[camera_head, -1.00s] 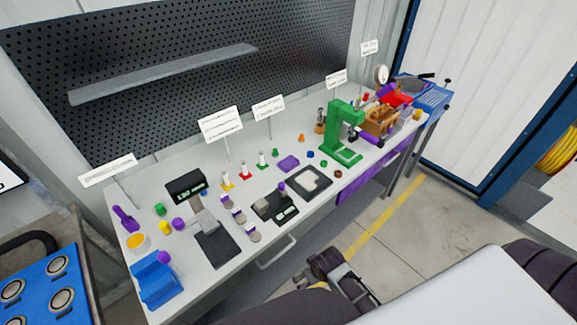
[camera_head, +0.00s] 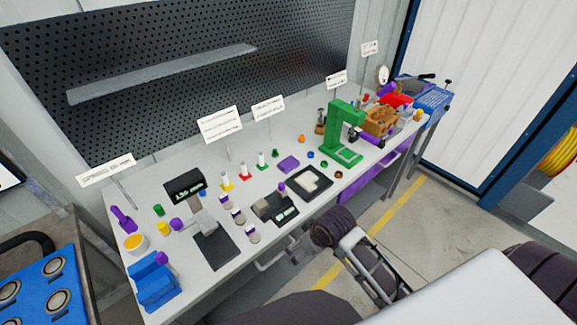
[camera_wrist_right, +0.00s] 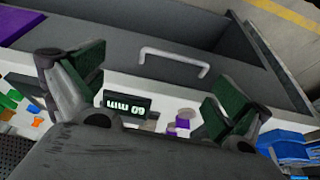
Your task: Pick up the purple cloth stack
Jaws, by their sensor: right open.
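The purple cloth stack (camera_head: 289,164) looks like a small flat purple square lying on the bench top, between the bottle-like items and the green press. My right gripper (camera_head: 300,250) is at the front edge of the bench, apart from the stack and partly hidden by my arm. In the right wrist view my right gripper (camera_wrist_right: 155,82) is open, its two dark green-padded fingers wide apart with nothing between them. I cannot make out the stack in that view. My left gripper is not in view.
The green press (camera_head: 345,130) stands right of the stack. A dark tray (camera_head: 327,184) and a display unit (camera_head: 275,207) lie in front of it. Sign posts stand behind. A drawer handle (camera_wrist_right: 174,62) juts from the bench front.

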